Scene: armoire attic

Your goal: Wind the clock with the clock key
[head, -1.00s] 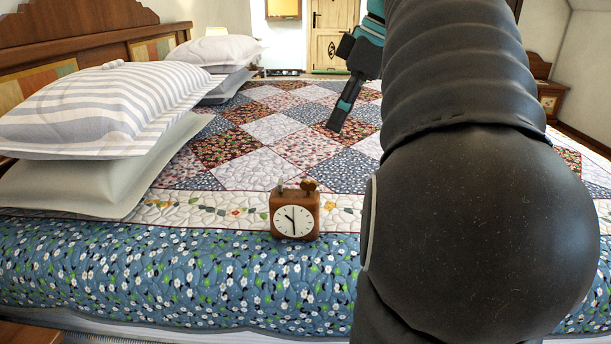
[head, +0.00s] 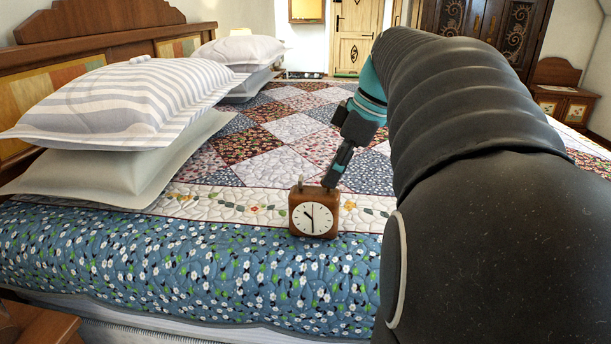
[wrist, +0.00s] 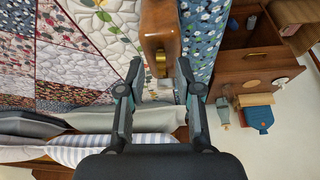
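The wooden clock (head: 313,215) with a white face stands upright at the near edge of the bed in the head view. A small silver knob (head: 300,186) shows on its top left. My gripper (head: 331,182) slants down to its top right corner; I cannot tell whether they touch. In the wrist view my gripper (wrist: 159,70) is open, its fingers apart on either side of brown wood (wrist: 156,25), likely the clock, with a small brass piece (wrist: 161,62) between the fingertips. I cannot make out the key for certain; the clock's top right is covered by the gripper.
Striped pillows (head: 130,100) lie on the left by the wooden headboard (head: 100,35). The patchwork quilt (head: 255,152) behind the clock is clear. The wrist view shows a wooden cabinet (wrist: 238,65) at right and a blue item (wrist: 258,115) beside it.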

